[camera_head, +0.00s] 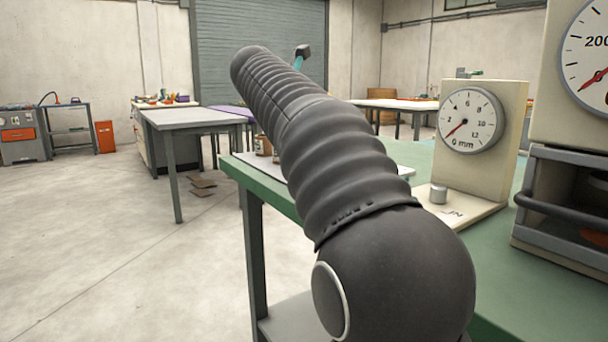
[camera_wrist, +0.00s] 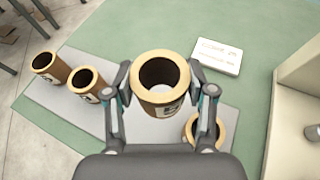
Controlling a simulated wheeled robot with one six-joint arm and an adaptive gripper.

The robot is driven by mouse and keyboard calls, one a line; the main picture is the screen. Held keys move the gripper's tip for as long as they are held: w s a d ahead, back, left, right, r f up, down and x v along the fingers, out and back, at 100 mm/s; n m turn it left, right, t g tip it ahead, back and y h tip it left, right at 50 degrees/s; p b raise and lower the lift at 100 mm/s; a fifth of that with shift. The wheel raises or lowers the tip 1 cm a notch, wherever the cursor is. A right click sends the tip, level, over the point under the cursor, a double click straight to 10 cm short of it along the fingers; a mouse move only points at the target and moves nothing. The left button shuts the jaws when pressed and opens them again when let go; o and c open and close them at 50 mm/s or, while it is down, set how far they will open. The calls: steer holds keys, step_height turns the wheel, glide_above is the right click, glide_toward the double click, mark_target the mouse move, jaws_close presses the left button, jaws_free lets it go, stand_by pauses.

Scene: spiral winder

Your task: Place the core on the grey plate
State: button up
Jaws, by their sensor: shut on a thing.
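My gripper (camera_wrist: 163,86) is shut on a core (camera_wrist: 157,98), a short tan cardboard tube with a dark label. The core's open end faces the wrist camera, with one finger on each side. Below it lies a light grey plate (camera_wrist: 62,97) on the green bench. Two more cores stand on this plate at the left, one at the far left (camera_wrist: 45,77) and one nearer (camera_wrist: 86,96). Another core (camera_wrist: 192,129) is at the lower right, partly hidden by the right finger. Whether the held core touches the plate cannot be told. In the head view my arm hides most of this area.
A white card (camera_wrist: 217,55) with small writing lies on the green bench (camera_wrist: 250,88) right of the held core. A dial gauge (camera_head: 470,122) on a cream stand and a larger dial (camera_head: 590,50) stand at the right. The bench between card and gauge is clear.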

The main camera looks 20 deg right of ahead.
steer(key=s+d+r, duration=0.2)
steer(key=s+d, duration=0.1)
steer(key=s, duration=0.1)
steer(key=shift+g, duration=0.3)
steer(key=w+a+f, duration=0.1)
steer(key=w+f, duration=0.1)
steer(key=w, duration=0.1)
steer(key=w+a+f+b, duration=0.1)
steer(key=w+a+f, duration=0.1)
steer(key=w, duration=0.2)
steer(key=w+a+f+b, duration=0.1)
steer(key=w+f, duration=0.2)
steer(key=shift+w+a, duration=0.15)
steer(key=shift+a, duration=0.2)
steer(key=shift+f+m+b, duration=0.3)
steer(key=shift+f+b, duration=1)
steer(key=shift+f, duration=0.65)
steer(key=shift+f, duration=0.2)
steer(key=o, duration=1.2)
steer(key=shift+c, duration=0.2)
steer(key=shift+r, duration=0.1)
steer(key=shift+a+r, duration=0.15)
steer(key=shift+r, duration=0.05)
steer(key=p+v, duration=0.2)
steer(key=v, duration=0.9)
steer(key=shift+s+a, duration=0.2)
steer(key=shift+a, duration=0.1)
